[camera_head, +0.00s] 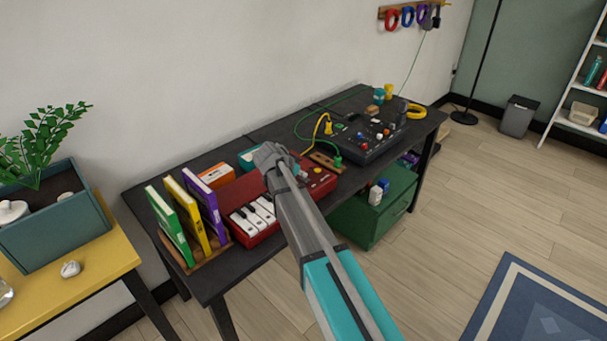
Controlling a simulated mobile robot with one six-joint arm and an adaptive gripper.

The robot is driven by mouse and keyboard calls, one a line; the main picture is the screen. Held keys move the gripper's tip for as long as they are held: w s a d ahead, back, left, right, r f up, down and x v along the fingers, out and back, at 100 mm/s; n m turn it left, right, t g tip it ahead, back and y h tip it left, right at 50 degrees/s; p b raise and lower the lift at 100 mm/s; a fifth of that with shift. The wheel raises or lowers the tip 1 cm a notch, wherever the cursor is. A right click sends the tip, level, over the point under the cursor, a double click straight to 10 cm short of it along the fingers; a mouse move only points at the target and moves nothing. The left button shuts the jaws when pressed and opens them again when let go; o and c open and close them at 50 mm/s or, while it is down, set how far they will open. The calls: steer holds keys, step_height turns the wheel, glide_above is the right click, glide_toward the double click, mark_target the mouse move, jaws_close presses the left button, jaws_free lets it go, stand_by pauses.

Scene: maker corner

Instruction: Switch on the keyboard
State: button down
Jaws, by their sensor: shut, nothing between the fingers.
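The red keyboard (241,190) sits on the dark workbench, with white and black keys at its front left and a yellow knob and small controls on its right part. My arm reaches in from the lower right and crosses in front of the keyboard, hiding its middle. My gripper (272,158) is at the arm's far end, in line with the back of the keyboard. It is shut and empty. I cannot tell its height above the keyboard or whether it touches it. Which control is the power switch is too small to tell.
Green, yellow and purple books (190,217) stand in a wooden rack left of the keyboard. An orange box (215,176) lies behind. A black panel (366,140) with knobs and cables sits to the right. A green cabinet (373,212) stands under the workbench (222,273).

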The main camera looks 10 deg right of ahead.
mark_target(303, 180)
steer(key=shift+s+d+r+p, duration=0.15)
steer(key=shift+r+p, duration=1.7)
steer(key=shift+r, duration=0.1)
steer(key=s+p+v, duration=0.1)
steer(key=p+v, duration=0.5)
steer(key=v, duration=0.4)
steer(key=shift+d+p, duration=0.3)
steer(key=shift+p, duration=0.05)
steer(key=shift+f, duration=0.2)
steer(key=s+d+f+n+g+y+p, duration=0.1)
steer(key=s+d+n, duration=0.4)
steer(key=s, duration=0.7)
steer(key=s+d+f+n+g+y+p, duration=0.1)
steer(key=s+d+n+g+y, duration=0.3)
steer(key=s+d, duration=0.4)
steer(key=s+n+y+p, duration=0.1)
steer(key=s+y, duration=0.1)
steer(key=s, duration=0.2)
steer(key=shift+f, duration=0.2)
steer(key=shift+w, duration=0.1)
